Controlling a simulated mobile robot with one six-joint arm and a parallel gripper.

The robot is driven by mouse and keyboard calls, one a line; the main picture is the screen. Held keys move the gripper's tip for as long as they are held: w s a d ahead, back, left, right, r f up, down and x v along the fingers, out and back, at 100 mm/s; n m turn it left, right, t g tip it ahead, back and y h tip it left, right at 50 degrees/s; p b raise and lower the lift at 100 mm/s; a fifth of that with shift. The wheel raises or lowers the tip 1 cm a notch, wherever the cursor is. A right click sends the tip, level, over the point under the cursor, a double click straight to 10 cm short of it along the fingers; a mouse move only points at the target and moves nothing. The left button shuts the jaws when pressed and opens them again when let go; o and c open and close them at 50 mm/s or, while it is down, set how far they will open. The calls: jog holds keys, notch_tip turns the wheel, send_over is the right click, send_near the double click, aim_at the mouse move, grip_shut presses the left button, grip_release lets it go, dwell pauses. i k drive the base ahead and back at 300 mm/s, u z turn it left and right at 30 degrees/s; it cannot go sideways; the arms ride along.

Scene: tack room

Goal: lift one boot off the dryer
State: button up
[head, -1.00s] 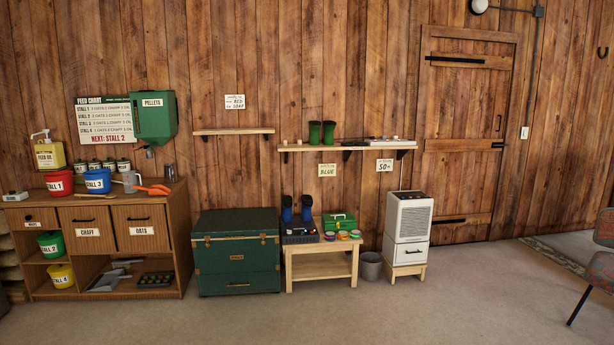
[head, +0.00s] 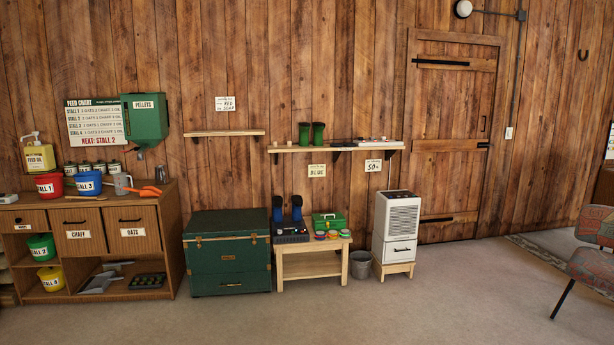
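Two dark blue boots (head: 278,213) (head: 297,213) stand upside down on the boot dryer (head: 291,238), a dark, low unit on the left part of a small wooden bench (head: 312,248). Their soles point up and they stand side by side. My gripper is not in view.
A green trunk (head: 228,252) stands left of the bench. A grey bucket (head: 360,265) and a white dehumidifier (head: 396,228) stand to its right. A green box (head: 327,220) and several small tins share the bench top. The floor in front is clear; a chair (head: 592,255) is at right.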

aim_at(278, 201)
jog(key=z, duration=0.1)
jog(key=i, duration=0.95)
jog(key=u, duration=0.1)
